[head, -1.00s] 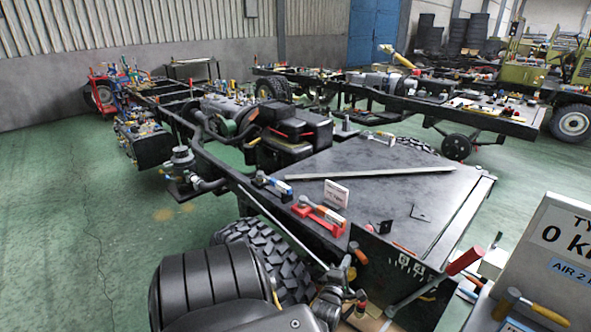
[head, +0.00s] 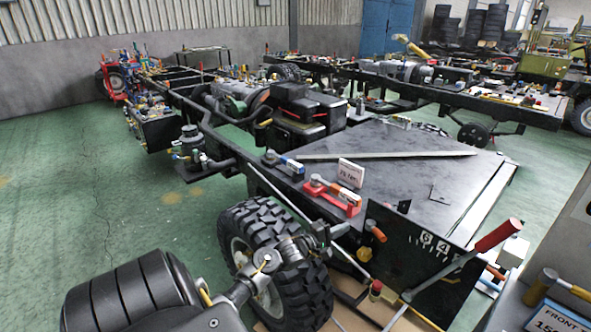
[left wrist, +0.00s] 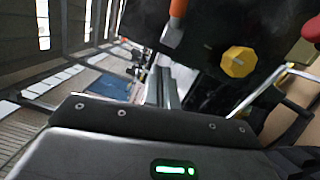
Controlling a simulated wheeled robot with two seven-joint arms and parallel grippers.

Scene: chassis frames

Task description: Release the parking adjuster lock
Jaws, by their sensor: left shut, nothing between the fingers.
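My left gripper (head: 326,236) reaches in from the lower left of the head view, above the front tyre. It is shut and empty, left of the controls on the dark end plate (head: 410,262) of the near chassis. An orange-handled lever (head: 375,230) and a yellow knob (head: 364,254) are on that plate. In the left wrist view the yellow knob (left wrist: 239,62) and part of the orange handle (left wrist: 178,8) show beyond the gripper, apart from it. A long red-handled lever (head: 497,236) rises at the plate's right. No label naming the parking adjuster lock is readable. My right gripper is out of view.
The big tyre (head: 275,262) sits beneath my wrist. A red bracket with a lever (head: 335,196) and a small white sign (head: 350,173) stand on the chassis top. A cart with a hammer (head: 545,285) is at lower right. Green floor at left is open.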

